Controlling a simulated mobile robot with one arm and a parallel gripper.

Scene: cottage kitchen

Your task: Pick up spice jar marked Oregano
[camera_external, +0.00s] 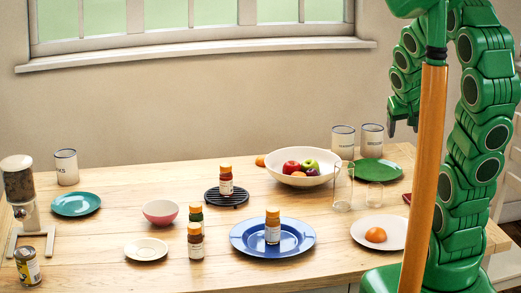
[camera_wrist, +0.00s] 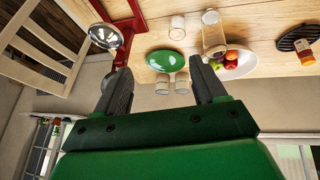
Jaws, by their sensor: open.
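Several small spice jars with orange caps stand upright on the wooden table. One jar (camera_external: 226,182) is on a black round trivet (camera_external: 240,197), one jar (camera_external: 272,229) on a blue plate (camera_external: 244,240). A greenish jar (camera_external: 195,219) and a brown jar (camera_external: 195,244) stand between the pink bowl and the blue plate. The labels are too small to read, so I cannot tell which is Oregano. The wrist view shows the trivet jar (camera_wrist: 306,55) at its right edge. My gripper (camera_external: 402,124) is open and empty, raised at the right; its fingers show in the wrist view (camera_wrist: 160,82).
A fruit bowl (camera_external: 318,178), glass pitcher (camera_external: 343,187) and green plate (camera_external: 388,171) stand towards the back right. A pink bowl (camera_external: 160,213), white saucer (camera_external: 146,250) and teal plate (camera_external: 76,211) lie left of the jars. A can (camera_external: 27,267) stands front left.

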